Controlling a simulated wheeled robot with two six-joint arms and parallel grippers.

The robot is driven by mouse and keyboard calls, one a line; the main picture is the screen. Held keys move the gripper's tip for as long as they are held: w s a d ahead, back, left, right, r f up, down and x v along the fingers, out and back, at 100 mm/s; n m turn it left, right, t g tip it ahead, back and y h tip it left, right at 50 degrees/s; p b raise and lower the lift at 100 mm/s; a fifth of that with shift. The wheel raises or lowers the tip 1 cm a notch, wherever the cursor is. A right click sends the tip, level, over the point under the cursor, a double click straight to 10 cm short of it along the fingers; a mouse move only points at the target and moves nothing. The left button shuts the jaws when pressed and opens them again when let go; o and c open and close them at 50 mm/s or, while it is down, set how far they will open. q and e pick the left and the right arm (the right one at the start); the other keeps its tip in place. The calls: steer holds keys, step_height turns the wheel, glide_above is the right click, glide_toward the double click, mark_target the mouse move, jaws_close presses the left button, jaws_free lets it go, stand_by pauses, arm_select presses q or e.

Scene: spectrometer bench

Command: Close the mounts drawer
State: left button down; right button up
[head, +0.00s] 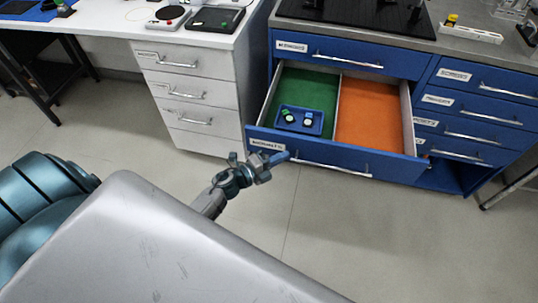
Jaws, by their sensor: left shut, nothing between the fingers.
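The mounts drawer (375,165) is the blue drawer pulled out of the blue cabinet, with a white label at its front left and a long silver handle (330,170). Inside, a green-lined left part and an orange-lined right part are split by a thin divider. A small blue tray (299,130) with small round parts lies in the green part. My left gripper (275,160) is shut and empty, close to the left end of the drawer front; I cannot tell whether it touches. My right gripper is not in view.
A shut blue drawer (343,57) is above the open one, and several shut blue drawers (480,110) stand to its right. A white drawer unit (190,90) stands left of it. The floor (400,240) in front is clear.

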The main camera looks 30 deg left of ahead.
arm_select(q)
steer(key=shift+w+d, duration=0.3)
steer(key=shift+w, duration=0.25)
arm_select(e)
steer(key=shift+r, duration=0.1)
arm_select(q)
steer(key=shift+w, duration=0.1)
